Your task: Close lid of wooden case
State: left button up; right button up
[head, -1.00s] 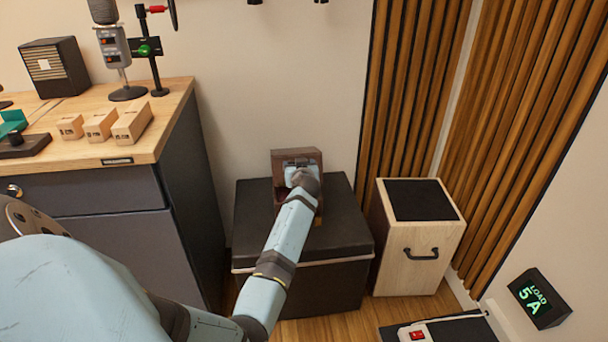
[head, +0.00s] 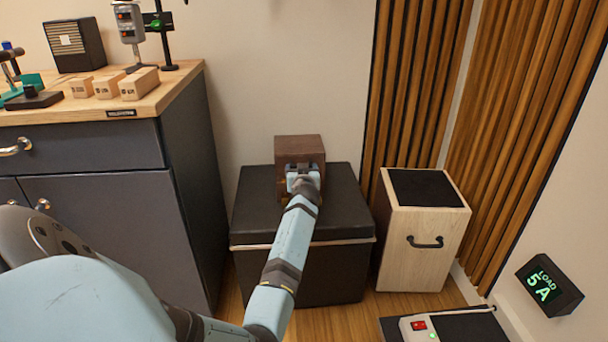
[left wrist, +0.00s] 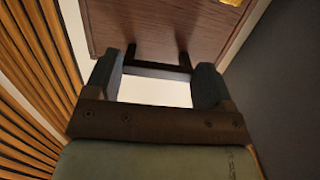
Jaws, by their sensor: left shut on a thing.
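The dark brown wooden case (head: 299,148) sits on a black storage box against the back wall. Its lid's brown outer face shows toward me in the head view; the gripper hides the front, so I cannot tell whether a gap remains below the lid. My left gripper (head: 302,172) is at the case's front upper part, shut on the lid. In the left wrist view, the fingers (left wrist: 157,58) are at the edge of the brown wooden panel (left wrist: 150,22), with a bit of brass (left wrist: 232,3) at the top. My right gripper is out of view.
The black box (head: 345,205) has a free top around the case. A pale wooden cabinet (head: 422,245) with a black top stands close on its right. A workbench (head: 120,200) with wooden blocks is on the left. Slatted panels (head: 420,90) cover the right wall.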

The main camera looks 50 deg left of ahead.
pick_arm(q)
jog(key=shift+s+f, duration=0.1)
jog(key=shift+f, duration=0.55)
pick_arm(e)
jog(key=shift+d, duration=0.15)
pick_arm(q)
jog(key=o, duration=1.1)
jog(key=shift+f, duration=0.3)
jog(key=shift+o, duration=0.7)
jog(key=shift+a+f, duration=0.15)
notch_tip(320, 180, up, 4)
jog(key=shift+r+p, duration=0.15)
jog(key=shift+p, duration=0.85)
notch_tip(320, 180, up, 16)
jog(key=p, duration=0.7)
jog(key=shift+r, duration=0.2)
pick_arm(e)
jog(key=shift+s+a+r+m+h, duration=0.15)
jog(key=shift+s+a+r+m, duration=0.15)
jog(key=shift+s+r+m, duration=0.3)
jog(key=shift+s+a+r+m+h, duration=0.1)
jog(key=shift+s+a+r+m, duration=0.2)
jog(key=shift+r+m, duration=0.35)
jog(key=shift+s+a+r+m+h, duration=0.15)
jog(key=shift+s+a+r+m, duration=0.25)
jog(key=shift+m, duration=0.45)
